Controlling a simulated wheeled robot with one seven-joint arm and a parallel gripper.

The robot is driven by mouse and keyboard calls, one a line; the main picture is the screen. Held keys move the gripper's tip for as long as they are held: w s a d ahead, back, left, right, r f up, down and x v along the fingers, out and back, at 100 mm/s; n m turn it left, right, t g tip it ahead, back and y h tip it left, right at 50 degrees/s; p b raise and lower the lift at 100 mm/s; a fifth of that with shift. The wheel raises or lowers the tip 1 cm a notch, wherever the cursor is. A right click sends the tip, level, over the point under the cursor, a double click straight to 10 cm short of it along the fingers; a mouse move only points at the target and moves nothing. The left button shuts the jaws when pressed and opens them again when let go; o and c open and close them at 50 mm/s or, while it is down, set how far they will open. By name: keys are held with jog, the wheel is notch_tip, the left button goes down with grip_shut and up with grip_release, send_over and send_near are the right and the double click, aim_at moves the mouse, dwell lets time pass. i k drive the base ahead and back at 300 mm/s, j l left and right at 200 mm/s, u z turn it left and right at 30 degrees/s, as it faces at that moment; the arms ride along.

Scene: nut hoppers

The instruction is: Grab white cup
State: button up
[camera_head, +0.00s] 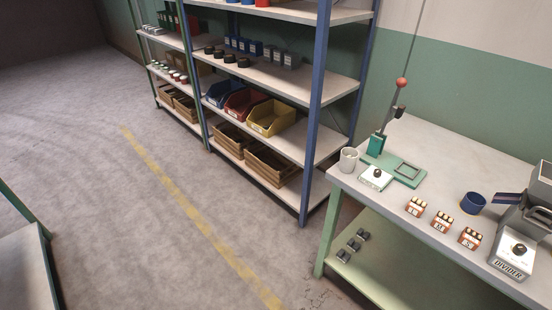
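The white cup (348,160) stands upright on the workbench (448,172), near its left corner. It is a plain off-white cylinder, open at the top. A green press stand (396,168) with a red-balled lever is behind and to the right. My gripper is not in view.
The grey floor (110,190) is open; another bench (27,268) is at lower left.

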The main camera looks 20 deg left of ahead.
aim_at(347, 166)
jog(key=u, duration=0.25)
jog(key=i+j+u, duration=0.1)
jog(key=i+u, duration=0.25)
jog(key=i, duration=0.25)
jog(key=i+l+u, duration=0.1)
jog(key=i+u, duration=0.2)
jog(key=i, duration=0.3)
jog(key=i+l+u, duration=0.2)
jog(key=i+u, duration=0.15)
jog(key=i, duration=0.25)
jog(key=k+l, duration=0.1)
jog(key=l, duration=0.35)
